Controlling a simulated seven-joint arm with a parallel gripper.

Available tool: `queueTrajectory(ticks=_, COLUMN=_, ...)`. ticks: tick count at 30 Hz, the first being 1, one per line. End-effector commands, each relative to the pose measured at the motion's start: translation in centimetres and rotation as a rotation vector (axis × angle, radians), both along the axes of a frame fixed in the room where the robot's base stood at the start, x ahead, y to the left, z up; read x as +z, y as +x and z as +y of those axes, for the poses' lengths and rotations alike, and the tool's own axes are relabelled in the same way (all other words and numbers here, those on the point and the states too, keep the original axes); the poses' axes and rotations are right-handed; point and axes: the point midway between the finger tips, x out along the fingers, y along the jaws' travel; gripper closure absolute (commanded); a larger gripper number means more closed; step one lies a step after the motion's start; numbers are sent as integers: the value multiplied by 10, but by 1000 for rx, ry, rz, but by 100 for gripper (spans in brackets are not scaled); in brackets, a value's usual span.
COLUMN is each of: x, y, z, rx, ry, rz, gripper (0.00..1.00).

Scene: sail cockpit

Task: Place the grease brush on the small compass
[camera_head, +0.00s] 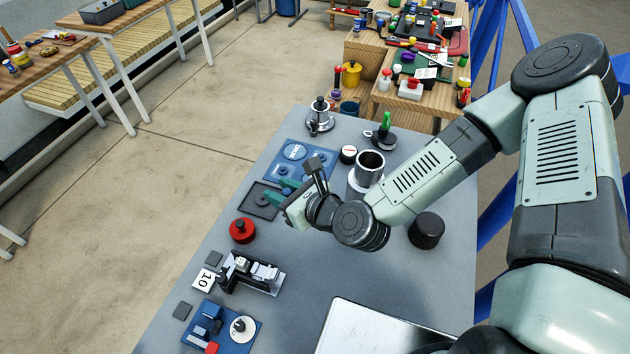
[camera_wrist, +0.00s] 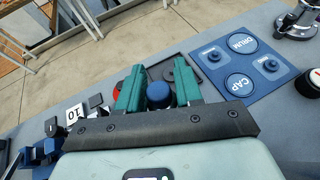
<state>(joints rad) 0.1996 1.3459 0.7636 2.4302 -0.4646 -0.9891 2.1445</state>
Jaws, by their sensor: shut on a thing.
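My gripper (camera_head: 279,191) has green fingers and is over the dark square tray on the grey bench. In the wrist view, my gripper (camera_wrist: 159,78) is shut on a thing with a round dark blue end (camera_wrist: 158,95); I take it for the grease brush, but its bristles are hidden. The small compass appears to be the round black thing with a white face and red mark (camera_head: 348,154), right of the blue panel. It also shows at the right edge of the wrist view (camera_wrist: 315,77). Nothing is seen on its face. My gripper is left of it and apart from it.
The blue panel (camera_head: 322,154) has DRUM and CAP circles. A metal cup (camera_head: 370,166) stands close to the compass. A metal winch-like part (camera_head: 320,118) and a green-topped thing (camera_head: 386,124) stand behind. A red round pot (camera_head: 242,231) is near the left edge.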

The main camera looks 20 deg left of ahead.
Motion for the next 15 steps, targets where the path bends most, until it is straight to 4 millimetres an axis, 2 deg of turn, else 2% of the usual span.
queueTrajectory(ticks=7, x=49, y=36, z=63, rx=68, ry=2, rz=-11, gripper=94)
queueTrajectory(ticks=15, x=87, y=54, z=106, rx=119, ry=2, rz=-4, gripper=94)
